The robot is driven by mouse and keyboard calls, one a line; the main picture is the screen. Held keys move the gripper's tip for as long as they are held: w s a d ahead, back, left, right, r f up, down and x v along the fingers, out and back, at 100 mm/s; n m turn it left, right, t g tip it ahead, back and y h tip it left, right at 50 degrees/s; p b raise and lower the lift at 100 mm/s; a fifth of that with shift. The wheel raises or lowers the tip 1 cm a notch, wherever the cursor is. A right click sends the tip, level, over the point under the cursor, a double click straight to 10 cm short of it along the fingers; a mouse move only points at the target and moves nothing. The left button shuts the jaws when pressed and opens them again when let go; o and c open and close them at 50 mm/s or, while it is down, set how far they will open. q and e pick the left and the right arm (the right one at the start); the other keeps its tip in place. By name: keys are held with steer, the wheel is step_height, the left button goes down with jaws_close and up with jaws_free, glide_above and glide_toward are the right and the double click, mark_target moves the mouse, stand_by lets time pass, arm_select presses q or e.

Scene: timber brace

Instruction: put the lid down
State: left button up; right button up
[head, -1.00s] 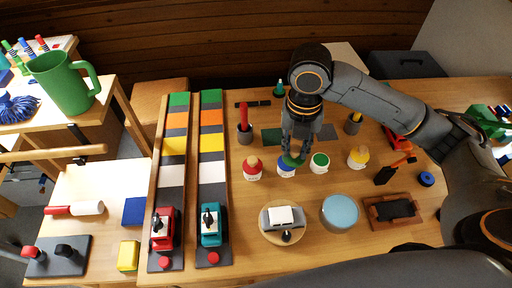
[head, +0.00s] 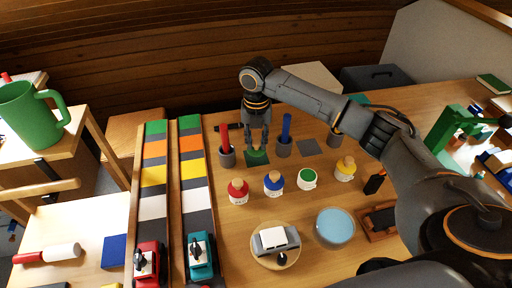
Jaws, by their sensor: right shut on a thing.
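The green lid (head: 257,156) is between the fingers of my right gripper (head: 257,142), which is shut on it and points down. The lid is over the dark green square (head: 262,163) on the table. I cannot tell whether it touches the square. A white jar with a round green top (head: 307,179) stands nearer the front and appears to be without a lid. Jars with red (head: 238,190), blue (head: 273,183) and yellow (head: 345,168) tops stand in the same row. My left gripper is not in view.
A cup with a red stick (head: 227,157) stands close left of the lid, and a cup with a blue stick (head: 284,147) close right. A grey square (head: 309,147) lies bare farther right. A light-blue round tub (head: 335,227) is at the front.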

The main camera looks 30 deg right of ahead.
mark_target(256, 148)
steer(key=shift+w+d+f, duration=0.25)
steer(key=shift+w+f, duration=0.25)
steer(key=shift+f, duration=1.7)
steer(key=o, duration=1)
steer(key=shift+f, duration=0.15)
steer(key=shift+c, duration=0.2)
step_height(256, 148, up, 12)
steer(key=shift+r, duration=0.2)
